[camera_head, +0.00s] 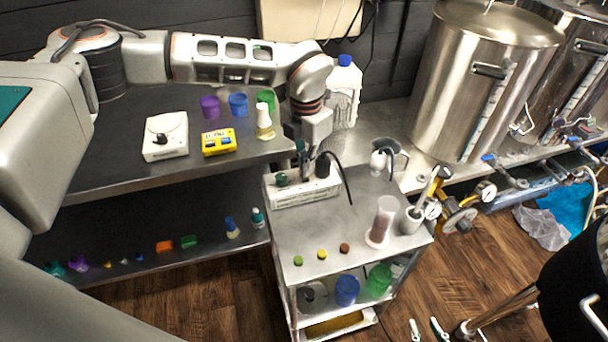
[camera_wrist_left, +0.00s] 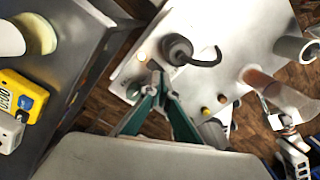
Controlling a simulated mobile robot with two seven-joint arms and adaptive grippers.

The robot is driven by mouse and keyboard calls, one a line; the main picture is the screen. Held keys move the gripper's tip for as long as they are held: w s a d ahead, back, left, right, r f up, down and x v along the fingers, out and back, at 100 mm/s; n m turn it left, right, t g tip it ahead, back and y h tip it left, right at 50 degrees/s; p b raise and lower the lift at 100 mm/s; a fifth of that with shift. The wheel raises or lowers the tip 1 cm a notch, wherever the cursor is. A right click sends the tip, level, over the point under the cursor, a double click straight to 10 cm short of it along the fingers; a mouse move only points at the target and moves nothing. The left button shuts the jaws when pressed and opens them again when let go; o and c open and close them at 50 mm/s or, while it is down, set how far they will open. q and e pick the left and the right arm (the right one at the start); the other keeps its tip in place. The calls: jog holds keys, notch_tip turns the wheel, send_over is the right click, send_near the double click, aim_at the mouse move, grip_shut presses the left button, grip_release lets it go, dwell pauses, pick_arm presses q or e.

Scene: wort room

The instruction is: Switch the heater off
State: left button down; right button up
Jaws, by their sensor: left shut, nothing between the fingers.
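A white box (camera_head: 303,190) with a dark green knob (camera_head: 281,180) and a black plug and cord (camera_head: 322,165) sits on the steel cart's top. In the left wrist view the box (camera_wrist_left: 122,75) is partly behind the fingers, with the black plug (camera_wrist_left: 178,48) beside them. My left gripper (camera_head: 304,172) is shut and empty, pointing down close over the box between knob and plug; I cannot tell whether it touches. Its green fingers (camera_wrist_left: 157,80) meet in the wrist view. No object is clearly labelled as the heater.
On the bench to the left are a white device with a black knob (camera_head: 165,136), a yellow meter (camera_head: 218,142) and coloured cups (camera_head: 238,105). The cart (camera_head: 335,235) also holds a pinkish cylinder (camera_head: 382,222) and small coloured discs. Large steel kettles (camera_head: 480,80) stand behind.

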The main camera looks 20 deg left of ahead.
aim_at(305, 179)
pick_arm(q)
jog(key=shift+f+b, duration=0.5)
jog(key=shift+f, duration=0.65)
dwell(0.6)
jog(key=shift+r, duration=0.1)
jog(key=shift+r+p, duration=1.2)
jog(key=shift+r, duration=0.5)
jog(key=shift+r+p, duration=1.1)
jog(key=shift+r, duration=0.7)
